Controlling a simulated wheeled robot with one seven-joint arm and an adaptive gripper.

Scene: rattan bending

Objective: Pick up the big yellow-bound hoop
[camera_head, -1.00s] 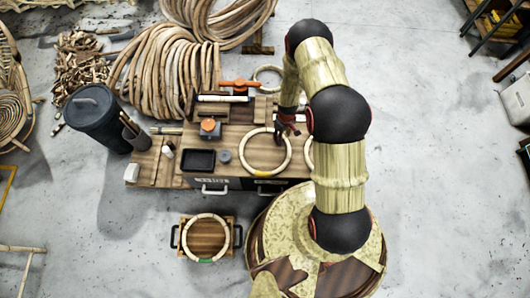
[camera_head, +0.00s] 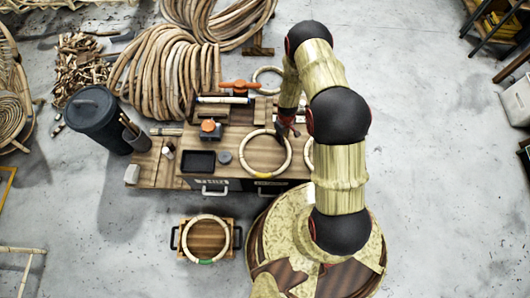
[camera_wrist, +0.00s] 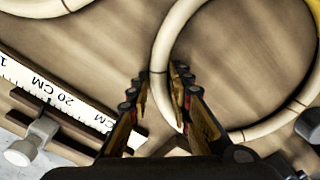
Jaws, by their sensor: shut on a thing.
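The big yellow-bound hoop (camera_head: 243,150) lies on the wooden workbench, with its yellow binding at the near side. In the wrist view its pale rim (camera_wrist: 160,60) runs down between my fingers, and a bit of the yellow binding shows at the top right corner. My gripper (camera_head: 284,134) is at the hoop's far right rim. In the wrist view my gripper (camera_wrist: 160,100) has one finger on each side of the rim and is shut on it. The hoop looks flat on the bench; I see no clear gap under it.
Another hoop (camera_head: 308,150) lies just right, partly hidden by my arm. A smaller hoop (camera_head: 257,78) lies at the back. A green-bound hoop (camera_head: 187,232) rests in a tray (camera_head: 237,237) in front.

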